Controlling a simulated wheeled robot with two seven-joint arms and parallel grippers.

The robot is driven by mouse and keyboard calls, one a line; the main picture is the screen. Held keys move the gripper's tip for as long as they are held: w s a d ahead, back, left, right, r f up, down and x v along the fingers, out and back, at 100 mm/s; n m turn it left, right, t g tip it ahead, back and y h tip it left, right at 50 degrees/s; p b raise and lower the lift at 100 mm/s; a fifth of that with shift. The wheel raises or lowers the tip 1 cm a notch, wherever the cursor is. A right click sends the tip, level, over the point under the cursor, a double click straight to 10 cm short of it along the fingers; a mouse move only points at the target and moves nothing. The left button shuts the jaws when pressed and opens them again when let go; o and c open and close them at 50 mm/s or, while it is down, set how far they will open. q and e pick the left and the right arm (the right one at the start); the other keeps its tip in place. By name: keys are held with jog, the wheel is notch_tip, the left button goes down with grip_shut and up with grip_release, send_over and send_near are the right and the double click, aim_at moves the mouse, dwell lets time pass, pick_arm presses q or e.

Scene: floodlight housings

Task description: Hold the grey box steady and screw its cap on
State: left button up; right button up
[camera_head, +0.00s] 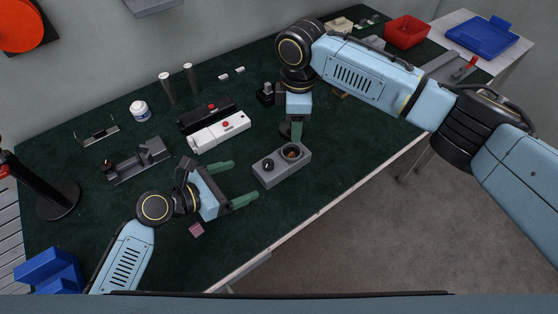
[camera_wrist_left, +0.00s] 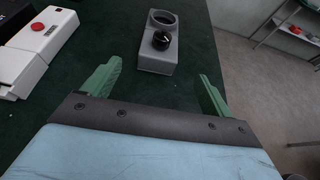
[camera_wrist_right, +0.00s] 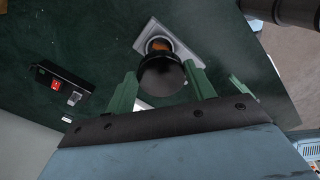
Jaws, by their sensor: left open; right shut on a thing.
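The grey box (camera_head: 268,180) lies on the dark green table top. A black knob (camera_head: 268,164) is on its left end and a round opening (camera_head: 292,152) with orange inside is on its right end. My left gripper (camera_head: 240,182) is open and empty, left of the box, its fingers pointing at it. In the left wrist view the box (camera_wrist_left: 152,66) sits ahead between the fingertips, apart from them. My right gripper (camera_wrist_right: 162,82) is shut on a round black cap (camera_wrist_right: 162,76), held above the box (camera_wrist_right: 180,50) near the opening, which it partly covers.
A white unit (camera_head: 220,133) and a black unit (camera_head: 205,115) with red buttons lie behind the box. A grey fixture (camera_head: 140,162), a white jar (camera_head: 139,110) and a pink piece (camera_head: 196,230) are further left. A red bin (camera_head: 407,30) stands at the back right.

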aim_at(274, 168)
pick_arm(q)
jog(key=x, duration=1.2)
jog(key=shift+w+f, duration=0.1)
jog(key=c, duration=1.5)
jog(key=shift+o, duration=0.2)
pick_arm(e)
jog(key=shift+d+f, duration=0.1)
jog(key=shift+f, duration=2.4)
jog(key=shift+f, duration=0.9)
jog(key=shift+f, duration=0.55)
